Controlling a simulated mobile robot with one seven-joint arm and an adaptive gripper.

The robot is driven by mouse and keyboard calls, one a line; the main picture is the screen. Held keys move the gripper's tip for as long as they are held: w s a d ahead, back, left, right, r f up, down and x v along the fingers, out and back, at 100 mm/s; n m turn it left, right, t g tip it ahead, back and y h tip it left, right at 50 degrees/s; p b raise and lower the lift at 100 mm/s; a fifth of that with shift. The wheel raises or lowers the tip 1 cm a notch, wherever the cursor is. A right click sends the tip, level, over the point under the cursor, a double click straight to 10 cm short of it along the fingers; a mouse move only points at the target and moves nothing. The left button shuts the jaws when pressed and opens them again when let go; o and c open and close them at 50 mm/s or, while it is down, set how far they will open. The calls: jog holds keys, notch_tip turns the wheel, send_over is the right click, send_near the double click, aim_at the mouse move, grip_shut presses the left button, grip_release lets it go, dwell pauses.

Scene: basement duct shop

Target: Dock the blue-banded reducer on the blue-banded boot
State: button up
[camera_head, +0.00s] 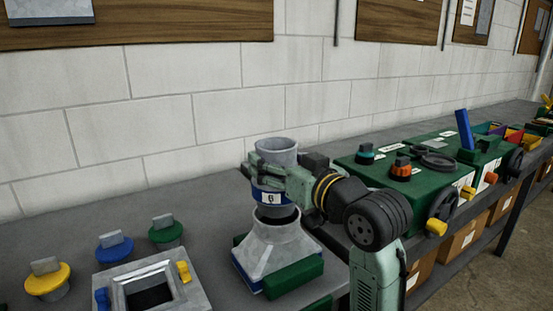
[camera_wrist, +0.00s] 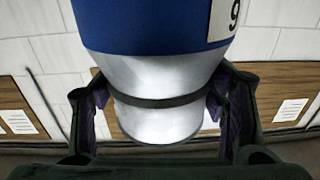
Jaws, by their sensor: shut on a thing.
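My gripper (camera_head: 283,179) is shut on the reducer (camera_head: 276,149), a grey metal tube with a blue band and a white label reading 6. In the wrist view the reducer (camera_wrist: 158,75) sits upside down in the picture between both fingers, its blue band at the top. In the camera_head view it stands about upright over a grey boot (camera_head: 275,247), which flares down to a square base. The reducer's dark lower end is at the boot's round collar; I cannot tell whether it is seated inside. A thin bluish edge shows at the boot's lower left.
Green blocks (camera_head: 294,279) flank the boot. To the left stand yellow (camera_head: 47,279), blue (camera_head: 115,247) and green (camera_head: 165,232) capped plugs and a square metal frame (camera_head: 154,286). A green console (camera_head: 424,170) with knobs is to the right. A block wall is behind.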

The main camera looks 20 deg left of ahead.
aim_at(278, 176)
jog(key=shift+f+b, duration=1)
jog(key=shift+f, duration=0.65)
jog(key=shift+s+d, duration=0.1)
jog(key=shift+f+b, duration=0.35)
jog(key=shift+f, duration=0.25)
dwell(0.3)
jog(key=o, duration=1.5)
jog(key=shift+d, duration=0.1)
jog(key=v, duration=1)
jog(key=shift+s+d+r, duration=0.1)
jog(key=shift+s+d, duration=0.15)
jog(key=shift+s, duration=0.1)
